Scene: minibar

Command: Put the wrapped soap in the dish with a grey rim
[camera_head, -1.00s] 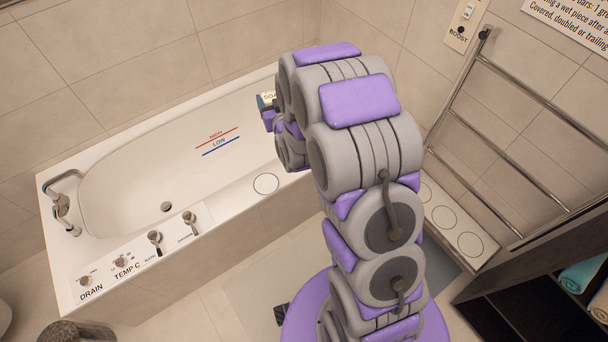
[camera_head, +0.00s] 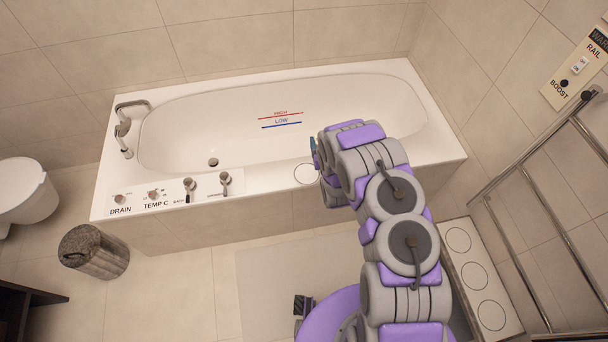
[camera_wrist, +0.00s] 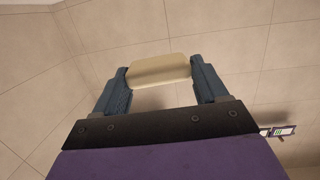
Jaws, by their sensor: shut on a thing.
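My gripper (camera_wrist: 160,78) is shut on a cream-coloured bar, which I take to be the wrapped soap (camera_wrist: 158,66). In the wrist view the bar is held crosswise between the two blue fingers, near their tips. In the head view my arm reaches toward the bathtub's front ledge, and only a small blue bit of my gripper (camera_head: 314,147) shows. The soap is hidden there behind the arm. I cannot make out a dish with a grey rim in either view.
A white bathtub (camera_head: 240,100) stands along the wall, with taps and a circle outline (camera_head: 305,173) on its front ledge. A low white bench (camera_head: 473,265) with three circles and a towel rail (camera_head: 547,213) are at right. A bin (camera_head: 93,252) and toilet (camera_head: 25,195) are at left.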

